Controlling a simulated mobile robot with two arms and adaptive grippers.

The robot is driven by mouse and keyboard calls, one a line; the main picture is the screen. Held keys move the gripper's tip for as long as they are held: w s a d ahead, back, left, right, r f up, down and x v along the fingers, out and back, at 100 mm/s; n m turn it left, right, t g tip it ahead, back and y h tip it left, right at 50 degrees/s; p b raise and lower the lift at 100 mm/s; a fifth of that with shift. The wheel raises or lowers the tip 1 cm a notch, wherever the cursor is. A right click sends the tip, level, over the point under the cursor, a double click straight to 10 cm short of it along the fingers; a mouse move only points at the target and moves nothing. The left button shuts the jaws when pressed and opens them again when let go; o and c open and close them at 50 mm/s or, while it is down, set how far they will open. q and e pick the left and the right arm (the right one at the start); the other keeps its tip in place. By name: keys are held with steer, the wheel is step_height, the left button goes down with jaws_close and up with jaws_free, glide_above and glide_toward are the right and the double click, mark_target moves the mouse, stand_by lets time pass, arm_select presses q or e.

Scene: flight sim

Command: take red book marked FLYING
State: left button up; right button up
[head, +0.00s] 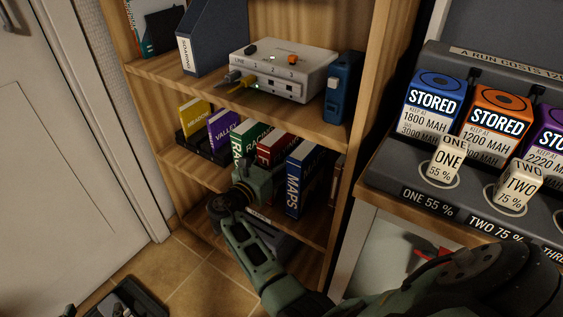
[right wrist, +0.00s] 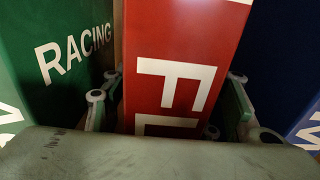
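The red book (head: 275,149) stands upright on the middle shelf, between the green RACING book (head: 251,136) and the blue MAPS book (head: 302,182). In the right wrist view its red spine (right wrist: 185,75) fills the middle, with large white letters "FL" showing; the rest of the word is hidden. My right gripper (head: 262,176) is at the red book and covers its lower part in the head view. In the wrist view its fingers (right wrist: 170,108) stand either side of the spine, apart, with a gap at the right finger. I cannot make out my left gripper.
Yellow (head: 196,118) and purple (head: 223,130) books stand left of the green one. A white box with cables (head: 285,70) and a blue device (head: 342,87) sit on the shelf above. A battery rack (head: 470,215) stands right. A white door (head: 70,130) is left.

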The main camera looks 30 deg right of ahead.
steer(key=shift+r, duration=0.1)
jaws_close()
stand_by(0.5)
